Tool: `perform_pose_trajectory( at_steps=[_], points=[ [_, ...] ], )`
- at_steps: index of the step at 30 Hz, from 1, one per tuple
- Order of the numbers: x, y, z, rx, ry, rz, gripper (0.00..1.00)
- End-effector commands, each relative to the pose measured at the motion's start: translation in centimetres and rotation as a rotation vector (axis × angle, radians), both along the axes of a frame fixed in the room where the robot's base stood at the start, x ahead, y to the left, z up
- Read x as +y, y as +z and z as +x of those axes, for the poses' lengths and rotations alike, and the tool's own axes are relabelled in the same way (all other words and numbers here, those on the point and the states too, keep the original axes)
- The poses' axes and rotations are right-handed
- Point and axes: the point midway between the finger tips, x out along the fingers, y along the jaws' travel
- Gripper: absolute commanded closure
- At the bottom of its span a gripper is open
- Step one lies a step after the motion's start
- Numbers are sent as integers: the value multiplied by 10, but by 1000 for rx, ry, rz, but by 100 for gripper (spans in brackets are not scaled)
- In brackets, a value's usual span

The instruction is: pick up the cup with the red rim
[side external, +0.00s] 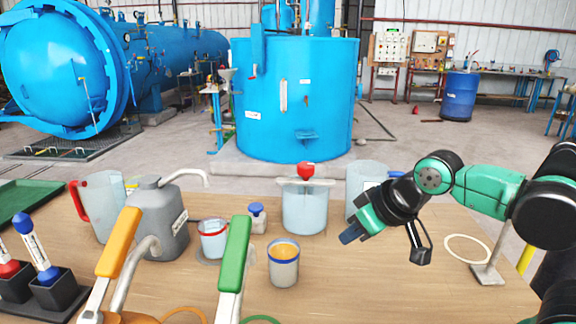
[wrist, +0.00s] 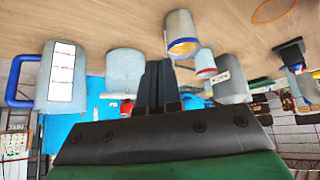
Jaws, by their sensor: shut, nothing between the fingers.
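The cup with the red rim (side external: 213,242) is a small pale cup standing upright on the table, right of the grey spouted can (side external: 160,225). In the upside-down wrist view the red-rimmed cup (wrist: 205,63) shows beyond the blue-rimmed cup. A similar cup with a blue rim (side external: 284,268) and an amber inside stands nearer the front; it also shows in the wrist view (wrist: 180,28). My gripper (side external: 350,236) is shut and empty, above the table to the right of both cups, apart from them. Its dark fingers (wrist: 158,75) show in the wrist view.
A large beaker (side external: 305,212) with a red-knobbed bar across it stands behind the cups. A small blue-knobbed block (side external: 257,218) sits beside the red-rimmed cup. Orange (side external: 118,242) and green (side external: 235,255) handles rise in front. The table's right front is mostly clear.

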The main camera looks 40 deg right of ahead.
Motion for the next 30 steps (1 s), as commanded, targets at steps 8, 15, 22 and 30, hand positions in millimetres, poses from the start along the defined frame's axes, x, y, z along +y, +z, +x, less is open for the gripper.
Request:
perform_pose_trajectory(
  at_steps=[8,15,22,30],
  points=[
    [0,-1,-1,-3,7,-1,100],
    [0,-1,-1,-2,6,0,77],
    [0,-1,-1,-2,5,-1,12],
    [0,-1,-1,-2,3,3,0]
  ],
)
